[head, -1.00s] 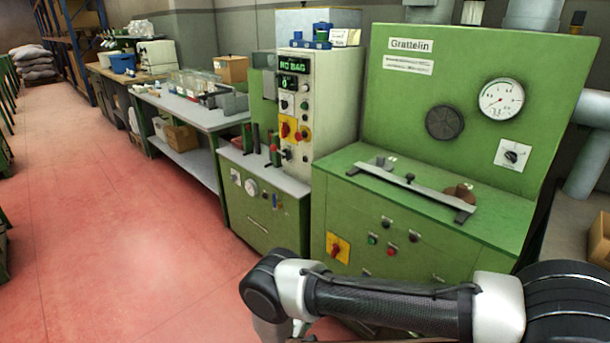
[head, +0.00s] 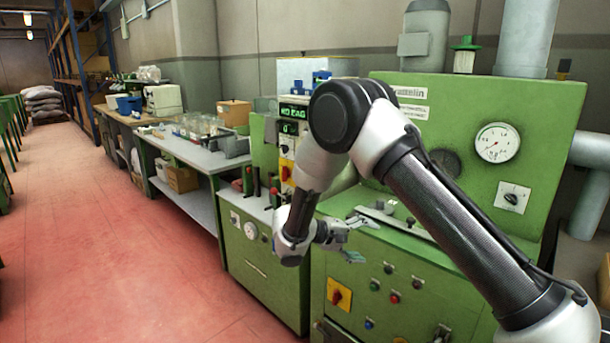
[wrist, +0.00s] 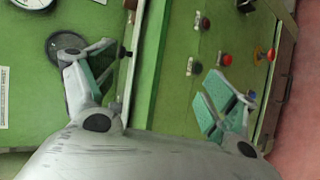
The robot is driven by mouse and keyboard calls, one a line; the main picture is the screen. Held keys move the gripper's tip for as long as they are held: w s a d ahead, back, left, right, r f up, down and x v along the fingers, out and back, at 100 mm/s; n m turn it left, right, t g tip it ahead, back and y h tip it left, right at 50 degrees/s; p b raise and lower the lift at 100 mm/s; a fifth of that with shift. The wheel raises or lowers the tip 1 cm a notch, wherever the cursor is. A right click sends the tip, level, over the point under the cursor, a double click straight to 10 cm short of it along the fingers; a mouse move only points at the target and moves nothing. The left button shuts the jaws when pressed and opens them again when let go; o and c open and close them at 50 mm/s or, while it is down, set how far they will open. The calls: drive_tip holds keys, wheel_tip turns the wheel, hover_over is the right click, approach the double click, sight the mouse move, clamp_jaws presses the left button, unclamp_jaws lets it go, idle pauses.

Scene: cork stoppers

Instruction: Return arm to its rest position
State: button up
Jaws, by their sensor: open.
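My gripper (head: 355,240) is raised in front of the green Grattelin machine (head: 545,130), near the left end of its ledge in the head view. My arm is bent, with its elbow high in front of the machine with the green display. In the wrist view my gripper (wrist: 160,82) has its two fingers with green pads spread wide apart. Nothing is between them. The machine's panel and buttons show behind the fingers, apart from them as far as I can see.
A metal bar (head: 395,222) lies on the machine's ledge, partly hidden by my arm. The machine with the display (head: 265,270) stands to the left. A workbench (head: 195,150) with glassware is further left. The red floor (head: 110,250) on the left is clear.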

drive_tip(key=s+d+r+m+g+y, duration=0.2)
drive_tip(key=s+d+r+y, duration=0.1)
drive_tip(key=s+d+r, duration=0.5)
drive_tip(key=s+d+r+m+g+y, duration=0.1)
drive_tip(key=s+d+r+g+y, duration=0.15)
drive_tip(key=d+r, duration=0.55)
drive_tip(key=s+d+r+t+y, duration=0.1)
drive_tip(key=s+r+y, duration=0.3)
drive_tip(key=s, duration=0.7)
drive_tip(key=s+d+r+m+t+y, duration=0.1)
drive_tip(key=s+d+r+t+y, duration=0.1)
drive_tip(key=s, duration=1)
drive_tip(key=shift+d+r+t+y, duration=0.2)
drive_tip(key=shift+r+t+y, duration=0.75)
drive_tip(key=shift+t, duration=0.2)
